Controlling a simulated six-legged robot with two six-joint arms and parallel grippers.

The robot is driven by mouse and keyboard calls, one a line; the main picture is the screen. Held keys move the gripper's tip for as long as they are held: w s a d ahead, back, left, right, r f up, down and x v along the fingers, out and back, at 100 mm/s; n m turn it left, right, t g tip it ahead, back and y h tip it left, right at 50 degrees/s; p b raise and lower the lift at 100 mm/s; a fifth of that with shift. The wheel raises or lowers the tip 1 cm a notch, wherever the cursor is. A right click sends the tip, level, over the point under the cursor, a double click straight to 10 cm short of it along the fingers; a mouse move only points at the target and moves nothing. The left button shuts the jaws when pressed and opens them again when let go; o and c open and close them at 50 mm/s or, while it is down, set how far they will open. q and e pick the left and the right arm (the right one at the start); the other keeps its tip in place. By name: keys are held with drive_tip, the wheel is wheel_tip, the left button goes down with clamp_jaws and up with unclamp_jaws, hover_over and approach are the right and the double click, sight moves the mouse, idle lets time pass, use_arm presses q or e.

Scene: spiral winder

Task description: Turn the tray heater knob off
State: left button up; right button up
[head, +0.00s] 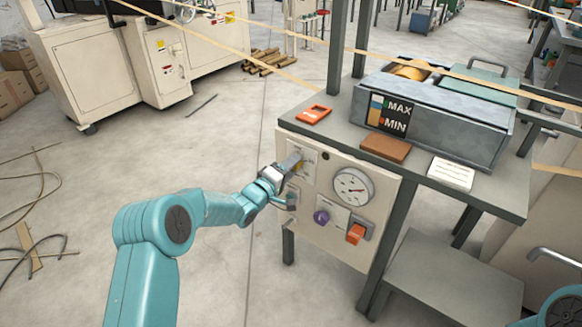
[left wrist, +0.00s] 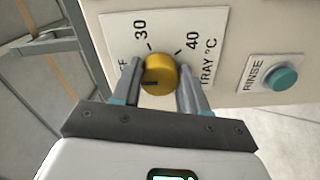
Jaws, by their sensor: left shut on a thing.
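The tray heater knob (left wrist: 158,76) is round and yellow, on a white dial plate (left wrist: 118,32) marked 30, 40, TRAY °C and a partly hidden word ending in FF. A dark line shows on its face; I cannot tell its exact setting. My left gripper (left wrist: 158,70) is shut on the knob, one finger on each side. In the head view my left gripper (head: 286,172) is at the upper left of the cream control panel (head: 325,224), largely covering the knob. My right gripper is not in view.
A teal RINSE button (left wrist: 284,78) sits beside the dial. A grey tank (head: 440,130) stands on the bench above. The floor left of the panel is mostly clear.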

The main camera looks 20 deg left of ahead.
use_arm(q)
drive_tip(key=shift+f, duration=0.15)
drive_tip(key=o, duration=1.1)
drive_tip(key=shift+c, duration=0.2)
drive_tip(key=p+v, duration=0.2)
drive_tip(key=v, duration=1.4)
drive_tip(key=shift+s+p, duration=0.2)
drive_tip(key=shift+p, duration=0.2)
